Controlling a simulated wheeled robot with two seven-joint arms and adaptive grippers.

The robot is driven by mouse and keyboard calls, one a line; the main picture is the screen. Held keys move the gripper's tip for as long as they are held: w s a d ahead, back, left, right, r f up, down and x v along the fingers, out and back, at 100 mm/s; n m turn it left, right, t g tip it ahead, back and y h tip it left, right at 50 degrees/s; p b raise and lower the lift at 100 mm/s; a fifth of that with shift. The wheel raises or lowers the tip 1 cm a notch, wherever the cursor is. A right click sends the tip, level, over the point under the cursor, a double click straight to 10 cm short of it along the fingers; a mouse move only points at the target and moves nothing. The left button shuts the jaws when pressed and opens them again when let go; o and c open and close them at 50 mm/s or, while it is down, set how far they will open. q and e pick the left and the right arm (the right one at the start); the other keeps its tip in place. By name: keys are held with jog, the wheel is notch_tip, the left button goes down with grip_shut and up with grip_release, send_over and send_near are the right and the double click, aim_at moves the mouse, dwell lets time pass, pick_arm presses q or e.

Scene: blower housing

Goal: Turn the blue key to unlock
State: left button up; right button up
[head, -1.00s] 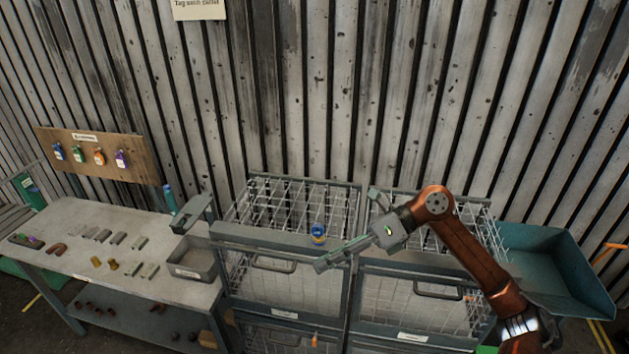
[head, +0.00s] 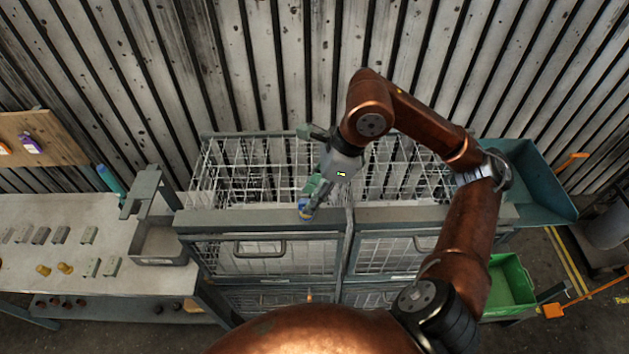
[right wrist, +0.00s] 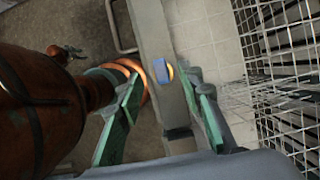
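The blue key (head: 304,212) sits in the front top rail of the left wire cage (head: 250,222). In the right wrist view the blue key (right wrist: 162,70) stands upright from the grey rail, with a bit of yellow beside it. My right gripper (head: 311,201) reaches down to the key from behind and above. In the right wrist view its two green fingers (right wrist: 165,108) are spread, one on each side of the rail. The key shows between them, with gaps on both sides. My left gripper is not in view.
A second wire cage (head: 400,215) adjoins on the right, with a teal chute (head: 530,180) and a green bin (head: 510,285) beyond. A workbench (head: 95,225) with small parts and a grey tray (head: 160,245) stands on the left. The corrugated wall is close behind.

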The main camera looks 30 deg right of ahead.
aim_at(306, 200)
jog(key=shift+w+a+f, duration=0.2)
jog(key=shift+w+f, duration=0.15)
jog(key=shift+f, duration=0.2)
jog(key=shift+w+a+f, duration=0.2)
jog(key=shift+w+f, duration=0.1)
jog(key=shift+f, duration=0.25)
jog(key=shift+s+a+f+p, duration=0.2)
jog(key=shift+f+p, duration=0.1)
jog(key=shift+f, duration=0.15)
jog(key=shift+w, duration=0.2)
jog(key=shift+c, duration=0.6)
jog(key=shift+s, duration=0.15)
jog(key=c, duration=0.8)
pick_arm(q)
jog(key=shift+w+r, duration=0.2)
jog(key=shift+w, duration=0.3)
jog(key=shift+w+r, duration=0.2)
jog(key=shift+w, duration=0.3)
pick_arm(e)
grip_shut()
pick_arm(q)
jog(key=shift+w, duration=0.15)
